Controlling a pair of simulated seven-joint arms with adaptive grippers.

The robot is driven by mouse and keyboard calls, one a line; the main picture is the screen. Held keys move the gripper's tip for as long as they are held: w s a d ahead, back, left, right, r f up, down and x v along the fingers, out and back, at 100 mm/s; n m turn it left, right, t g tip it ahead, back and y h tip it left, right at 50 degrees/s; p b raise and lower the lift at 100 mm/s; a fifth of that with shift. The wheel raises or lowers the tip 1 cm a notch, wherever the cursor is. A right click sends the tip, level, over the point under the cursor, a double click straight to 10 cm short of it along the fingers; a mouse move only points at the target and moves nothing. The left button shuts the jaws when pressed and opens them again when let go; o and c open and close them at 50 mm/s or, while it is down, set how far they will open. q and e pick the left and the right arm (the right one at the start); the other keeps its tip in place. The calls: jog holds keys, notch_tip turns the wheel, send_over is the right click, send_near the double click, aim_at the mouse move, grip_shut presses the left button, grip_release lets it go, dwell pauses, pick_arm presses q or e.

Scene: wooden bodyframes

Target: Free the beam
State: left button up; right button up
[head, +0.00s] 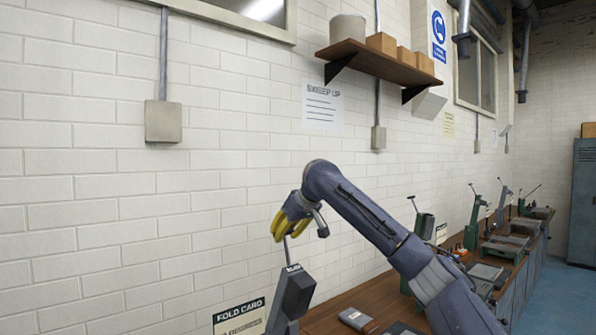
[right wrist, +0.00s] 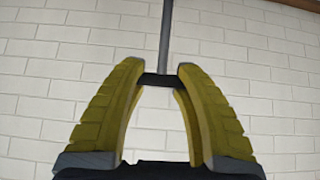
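My right gripper (head: 284,228) has yellow fingers and points down above a dark grey upright device (head: 292,293) at the bottom middle of the head view. A thin metal lever (head: 287,252) rises from the device to the fingers. In the right wrist view the two fingertips (right wrist: 160,78) close on the ends of a short black bar (right wrist: 160,81), which looks like the lever's handle. The lower part of the device is cut off by the frame. I cannot make out which part is the beam. My left gripper is out of view.
A wooden bench (head: 345,299) runs along the white brick wall, with several green lever devices (head: 423,226) farther right. A card (head: 239,318) stands left of the near device. A shelf (head: 378,58) with boxes hangs high above. A blue locker (head: 583,203) is at the far right.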

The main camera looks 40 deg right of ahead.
jog(key=shift+o, duration=0.4)
notch_tip(320, 180, up, 10)
jog(key=s+t, duration=0.1)
jog(key=s, duration=0.1)
jog(key=shift+s, duration=0.2)
jog(key=o, duration=0.4)
jog(key=shift+s+d+r, duration=0.1)
jog(key=shift+r, duration=0.05)
jog(key=shift+o, duration=0.5)
jog(key=v, duration=0.2)
jog(key=shift+s+a+r, duration=0.15)
jog(key=shift+s+a, duration=0.1)
jog(key=shift+s, duration=0.1)
notch_tip(320, 180, up, 7)
jog(key=s, duration=0.2)
jog(key=shift+r, duration=0.15)
jog(key=shift+d, duration=0.15)
